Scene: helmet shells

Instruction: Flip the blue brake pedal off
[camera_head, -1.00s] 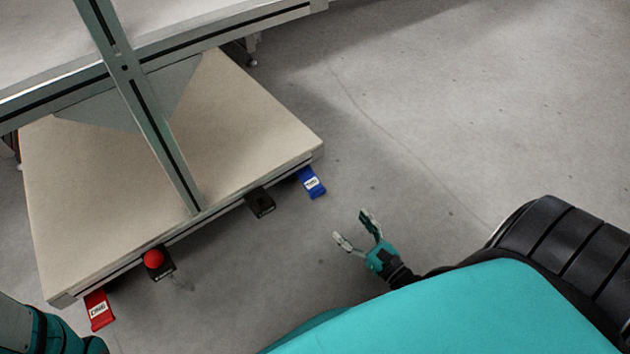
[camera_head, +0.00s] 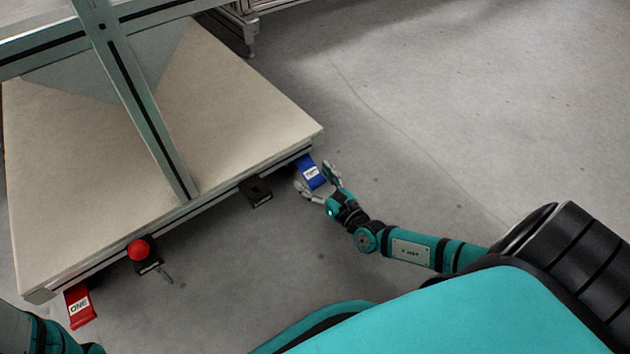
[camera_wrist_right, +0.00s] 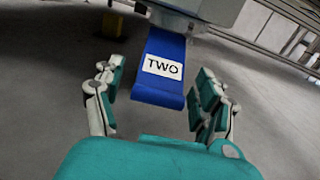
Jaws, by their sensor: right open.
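The blue brake pedal (camera_head: 310,172) sticks out from under the right corner of the wooden-topped cart (camera_head: 120,228). In the right wrist view the blue pedal (camera_wrist_right: 160,68) carries a white label reading TWO and slopes toward the camera. My right gripper (camera_head: 318,177) is open at the pedal's outer end. In the wrist view its fingers (camera_wrist_right: 160,100) stand on either side of the pedal's front end, with gaps between; contact is not visible. My left arm (camera_head: 45,335) shows only at the lower left corner; its gripper is out of view.
A red pedal (camera_head: 80,305) labelled ONE sits at the cart's near left corner. The grey floor (camera_head: 450,110) to the right is clear.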

